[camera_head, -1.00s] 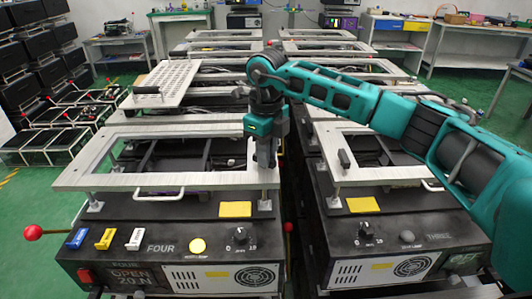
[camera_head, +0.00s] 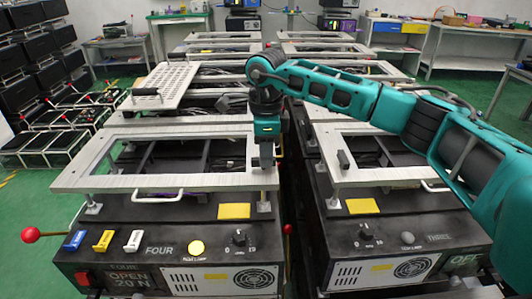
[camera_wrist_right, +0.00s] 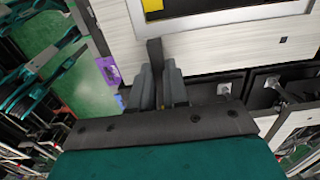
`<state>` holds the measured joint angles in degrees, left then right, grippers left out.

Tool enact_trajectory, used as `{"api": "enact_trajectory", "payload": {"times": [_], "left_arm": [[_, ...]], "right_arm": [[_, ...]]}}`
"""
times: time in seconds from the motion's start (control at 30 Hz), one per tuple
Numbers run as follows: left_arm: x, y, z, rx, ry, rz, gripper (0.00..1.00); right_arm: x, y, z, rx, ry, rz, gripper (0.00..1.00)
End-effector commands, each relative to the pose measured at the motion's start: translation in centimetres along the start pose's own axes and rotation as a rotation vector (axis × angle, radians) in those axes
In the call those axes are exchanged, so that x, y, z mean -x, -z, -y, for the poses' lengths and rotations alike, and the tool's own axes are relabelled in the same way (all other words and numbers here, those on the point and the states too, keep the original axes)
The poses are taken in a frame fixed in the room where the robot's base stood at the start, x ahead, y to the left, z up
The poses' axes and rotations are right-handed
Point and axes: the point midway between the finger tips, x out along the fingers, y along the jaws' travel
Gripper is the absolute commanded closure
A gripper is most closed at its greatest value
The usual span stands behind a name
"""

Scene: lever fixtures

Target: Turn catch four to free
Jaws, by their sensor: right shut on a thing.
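Fixture four (camera_head: 120,211) is a dark box at the front left, with a pale rectangular frame (camera_head: 110,182) on top and the word FOUR on its front. My right gripper (camera_head: 267,160) points down at the right side of this frame, near its front corner. In the right wrist view, its fingers (camera_wrist_right: 160,88) are shut on catch four, a dark narrow bar (camera_wrist_right: 155,52) that sticks out past them beside the pale frame. My left gripper is out of view.
Fixture three (camera_head: 405,212) stands close on the right, with its own dark catch (camera_head: 344,159) upright on its frame. A narrow dark gap separates the two. A red-knobbed lever (camera_head: 31,235) juts out at the left. More fixtures stand behind.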

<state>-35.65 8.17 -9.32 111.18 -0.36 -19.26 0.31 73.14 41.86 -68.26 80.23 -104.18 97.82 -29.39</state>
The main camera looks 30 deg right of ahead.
Motion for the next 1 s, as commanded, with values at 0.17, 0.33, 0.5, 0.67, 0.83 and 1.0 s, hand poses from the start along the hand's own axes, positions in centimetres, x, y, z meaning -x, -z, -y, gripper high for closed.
{"api": "enact_trajectory", "payload": {"times": [0.17, 0.33, 0.5, 0.67, 0.83, 1.0], "left_arm": [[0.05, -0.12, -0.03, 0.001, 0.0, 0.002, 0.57], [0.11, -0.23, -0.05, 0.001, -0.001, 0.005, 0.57], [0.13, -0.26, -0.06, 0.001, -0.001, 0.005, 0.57], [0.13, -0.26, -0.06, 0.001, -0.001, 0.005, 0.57], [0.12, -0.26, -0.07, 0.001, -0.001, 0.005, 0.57], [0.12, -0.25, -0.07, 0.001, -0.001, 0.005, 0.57]], "right_arm": [[0.07, -0.01, 0.04, 0.013, 0.001, 0.001, 1.0], [0.07, -0.01, 0.04, 0.014, 0.001, 0.001, 1.0], [0.08, -0.02, 0.04, 0.014, 0.002, 0.001, 0.82], [0.06, -0.02, 0.03, 0.013, 0.001, 0.001, 0.67], [0.03, -0.02, 0.02, 0.013, 0.001, 0.001, 0.6], [0.17, -0.02, 0.02, 0.012, 0.001, 0.001, 0.6]]}}
